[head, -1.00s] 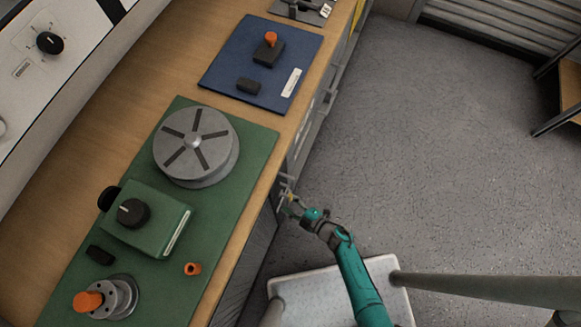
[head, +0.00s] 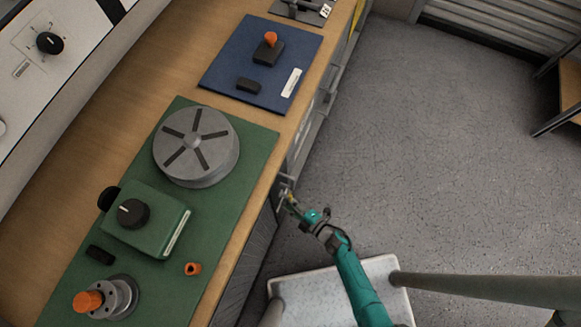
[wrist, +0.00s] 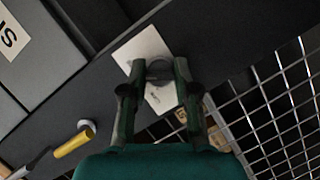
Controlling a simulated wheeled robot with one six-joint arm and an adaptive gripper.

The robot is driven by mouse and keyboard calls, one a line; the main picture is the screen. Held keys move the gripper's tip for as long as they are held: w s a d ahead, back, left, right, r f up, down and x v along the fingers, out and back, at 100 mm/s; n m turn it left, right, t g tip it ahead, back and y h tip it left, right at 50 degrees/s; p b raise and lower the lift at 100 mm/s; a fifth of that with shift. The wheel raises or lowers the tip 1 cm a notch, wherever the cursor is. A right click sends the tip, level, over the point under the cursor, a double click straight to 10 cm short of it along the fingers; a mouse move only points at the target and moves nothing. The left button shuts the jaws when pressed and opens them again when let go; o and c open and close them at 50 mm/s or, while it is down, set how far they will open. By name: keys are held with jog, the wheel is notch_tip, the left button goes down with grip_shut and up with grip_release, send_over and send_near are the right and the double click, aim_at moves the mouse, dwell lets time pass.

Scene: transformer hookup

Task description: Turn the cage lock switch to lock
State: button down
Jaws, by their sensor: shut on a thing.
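The cage lock switch, a dark round knob (wrist: 159,72), sits on a white plate (wrist: 140,46) on a dark panel in the wrist view. My gripper (wrist: 158,68) has one finger on each side of the knob and is shut on it. The marks on the plate are too small to read, so I cannot tell the knob's setting. In the head view, my gripper (head: 287,196) is low at the bench's right side, and the switch cannot be made out there.
Wire mesh (wrist: 270,112) lies right of the panel. A yellow handle (wrist: 74,143) sticks out at lower left. The bench carries a green mat (head: 225,205) and a blue mat (head: 225,72) with several fixtures. Open floor (head: 430,150) is at right.

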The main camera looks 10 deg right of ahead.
jog(key=n+t, duration=0.1)
jog(key=n, duration=0.3)
jog(key=n+t+y, duration=0.1)
jog(key=n+t, duration=0.1)
jog(key=n, duration=0.2)
jog(key=shift+f+n+y, duration=0.15)
jog(key=shift+n+y, duration=0.45)
jog(key=shift+n, duration=0.4)
dwell(0.4)
jog(key=c, duration=0.9)
grip_release()
jog(key=shift+t, duration=0.3)
jog(key=shift+o, duration=0.2)
jog(key=shift+s, duration=0.1)
jog(key=v, duration=0.7)
jog(key=shift+s, duration=0.15)
